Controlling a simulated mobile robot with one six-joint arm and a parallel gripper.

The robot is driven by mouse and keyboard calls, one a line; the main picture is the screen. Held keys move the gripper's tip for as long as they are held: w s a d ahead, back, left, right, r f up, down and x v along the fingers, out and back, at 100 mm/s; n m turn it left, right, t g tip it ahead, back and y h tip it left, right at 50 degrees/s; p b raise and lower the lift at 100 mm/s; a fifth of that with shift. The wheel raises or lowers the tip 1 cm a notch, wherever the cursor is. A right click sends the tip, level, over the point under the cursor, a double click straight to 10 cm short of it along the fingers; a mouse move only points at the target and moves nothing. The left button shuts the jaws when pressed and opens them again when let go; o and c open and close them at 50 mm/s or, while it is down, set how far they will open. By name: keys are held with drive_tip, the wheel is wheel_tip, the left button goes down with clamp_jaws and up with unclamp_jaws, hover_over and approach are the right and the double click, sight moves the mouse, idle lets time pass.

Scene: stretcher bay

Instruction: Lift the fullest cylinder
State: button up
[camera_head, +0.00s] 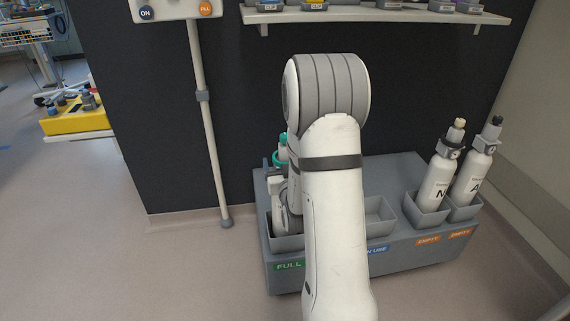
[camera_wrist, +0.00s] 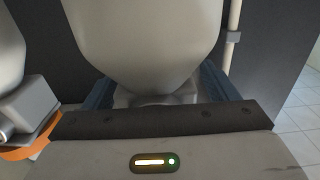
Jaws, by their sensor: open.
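A rack (camera_head: 330,266) holds two white cylinders in its slots marked EMPTY, one lettered N (camera_head: 436,186) and one lettered A (camera_head: 472,180). A cylinder top with a teal knob and ring (camera_head: 283,140) shows above the FULL end, mostly hidden by my arm. In the wrist view, a pale cylinder (camera_wrist: 145,40) narrows to a grey neck between the dark blue fingers of my open gripper (camera_wrist: 155,88). I cannot tell whether the fingers touch it. No fill level is readable.
Another pale cylinder (camera_wrist: 8,55) with a grey block and an orange ring (camera_wrist: 30,145) is close at the left in the wrist view. A pole (camera_head: 203,120) stands left of the rack. A shelf (camera_head: 375,15) is above. An empty slot (camera_head: 378,214) shows beside my arm.

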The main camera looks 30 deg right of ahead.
drive_tip(key=shift+c, duration=0.4)
drive_tip(key=shift+s+d, duration=0.1)
clamp_jaws()
idle(0.3)
drive_tip(key=c, duration=0.6)
unclamp_jaws()
clamp_jaws()
drive_tip(key=shift+r+p, duration=2.6)
drive_tip(key=shift+r, duration=2.85)
